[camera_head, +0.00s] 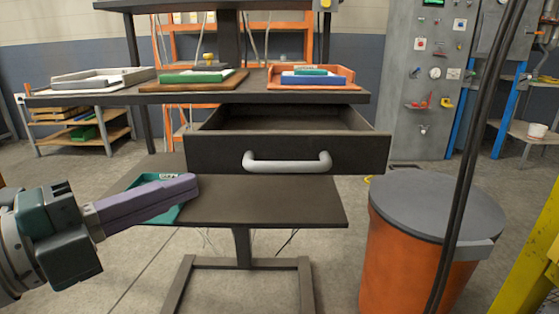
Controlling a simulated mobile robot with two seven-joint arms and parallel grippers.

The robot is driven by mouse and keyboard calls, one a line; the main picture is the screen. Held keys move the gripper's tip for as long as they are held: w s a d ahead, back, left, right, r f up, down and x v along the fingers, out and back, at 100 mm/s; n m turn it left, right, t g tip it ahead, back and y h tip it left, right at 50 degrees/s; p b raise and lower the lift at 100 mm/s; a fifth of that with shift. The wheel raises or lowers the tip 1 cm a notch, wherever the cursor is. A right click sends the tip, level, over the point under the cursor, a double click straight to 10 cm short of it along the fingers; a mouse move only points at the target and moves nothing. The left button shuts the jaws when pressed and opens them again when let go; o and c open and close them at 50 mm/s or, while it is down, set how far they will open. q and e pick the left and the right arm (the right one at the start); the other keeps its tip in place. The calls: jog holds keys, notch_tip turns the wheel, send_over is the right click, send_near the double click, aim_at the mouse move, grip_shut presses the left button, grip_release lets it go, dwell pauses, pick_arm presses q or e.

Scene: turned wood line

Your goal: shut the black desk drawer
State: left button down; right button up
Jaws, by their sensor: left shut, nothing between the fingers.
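The black desk drawer (220,151) is pulled out from under the dark desk top (225,97). Its inside shows behind the front panel. A light grey bar handle (288,163) is fixed across the middle of the panel. My left gripper (194,184) comes in from the left, with purple fingers closed together and nothing between them. Its tips are below and left of the drawer front, and they look apart from it. The fingers hide part of a teal tray (172,213) on the lower shelf (275,203). My right gripper is not in view.
An orange bin with a grey lid (437,205) stands right of the desk. Black cables hang in front of it. Trays with books (312,77) lie on the desk top. A yellow frame (530,270) is at the lower right. Open floor lies left of the desk.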

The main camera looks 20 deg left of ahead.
aim_at(238, 156)
pick_arm(q)
jog(key=w, duration=0.3)
jog(key=w+d, duration=0.1)
jog(key=w, duration=0.2)
jog(key=shift+d, duration=0.15)
jog(key=shift+w+a, duration=0.2)
jog(key=shift+w, duration=0.45)
jog(key=shift+w+b, duration=0.1)
jog(key=shift+b, duration=0.2)
